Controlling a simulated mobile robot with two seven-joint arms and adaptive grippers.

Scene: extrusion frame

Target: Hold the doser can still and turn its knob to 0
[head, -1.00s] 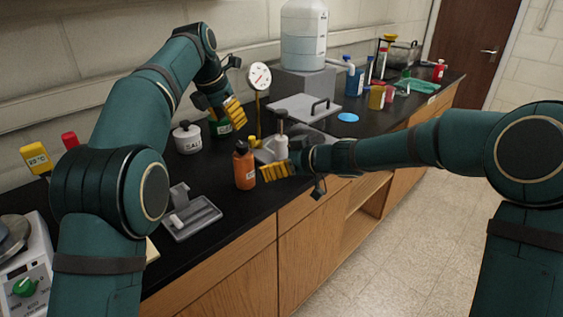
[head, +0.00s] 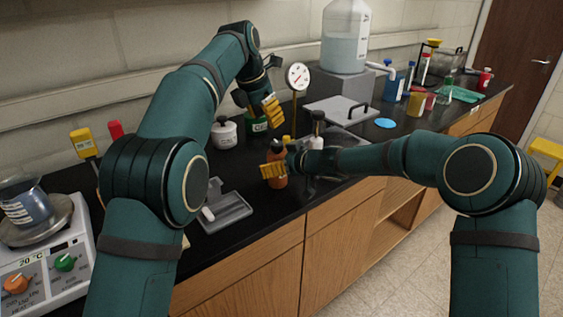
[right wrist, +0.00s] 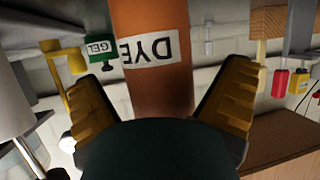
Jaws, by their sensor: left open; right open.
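No label reading doser is legible, so I cannot tell which vessel is the doser can. A green can (head: 257,126) labelled GEL stands on the black bench, and its label shows upside down in the right wrist view (right wrist: 99,47). My left gripper (head: 271,106) is open at the can's upper right; contact is unclear. An orange bottle (head: 278,183) labelled DYE stands in front of it. My right gripper (head: 273,170) is open at this bottle. In the right wrist view the bottle (right wrist: 150,85) lies between its two yellow fingers. No 0 mark is readable.
A white SALT jar (head: 224,133) stands left of the can. A dial gauge (head: 298,76) on a stem rises behind it. A grey tray (head: 228,209) lies in front, left of the bottle. A hotplate (head: 40,265) with two knobs is at far left.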

